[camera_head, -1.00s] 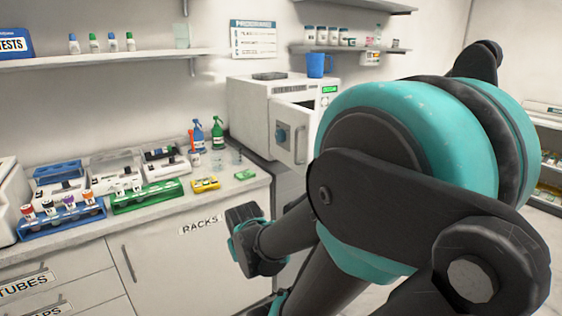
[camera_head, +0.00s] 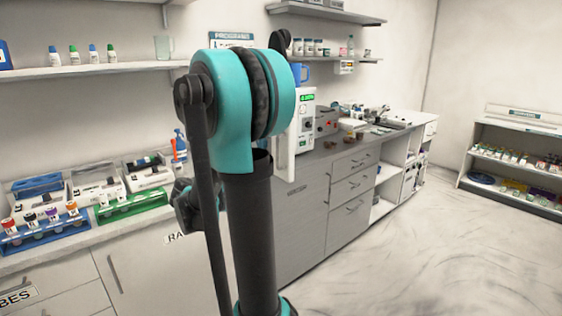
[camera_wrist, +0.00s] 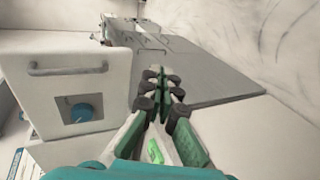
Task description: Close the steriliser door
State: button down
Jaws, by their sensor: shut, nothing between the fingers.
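The steriliser (camera_head: 308,112) is mostly hidden behind my arm in the head view; its green display and front strip show. Its white door (camera_head: 291,158) stands open, seen nearly edge-on, sticking out from the front. In the wrist view the door (camera_wrist: 112,85) fills the left side, with a bar handle (camera_wrist: 68,71) and a blue knob (camera_wrist: 82,112) in a square recess. My gripper (camera_wrist: 163,72) is shut and empty, to the right of the door in that view. Whether it touches the door I cannot tell. The gripper cannot be made out in the head view.
Tube racks (camera_head: 40,232) and trays stand on the counter at left. The counter with drawers (camera_head: 350,190) runs on right of the steriliser, with small items on top. A low shelf unit (camera_head: 515,165) stands at the far right. The floor (camera_head: 400,265) between is clear.

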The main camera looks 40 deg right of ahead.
jog(key=w+d+r+g+h, duration=0.1)
jog(key=w+d+r+h, duration=0.1)
jog(key=w+r+h, duration=0.5)
jog(key=s+d+r+y, duration=0.1)
jog(key=d, duration=1.2)
jog(key=shift+s+d+r+m+y, duration=0.15)
jog(key=shift+d+r+m+y, duration=0.15)
jog(key=shift+d+y, duration=0.1)
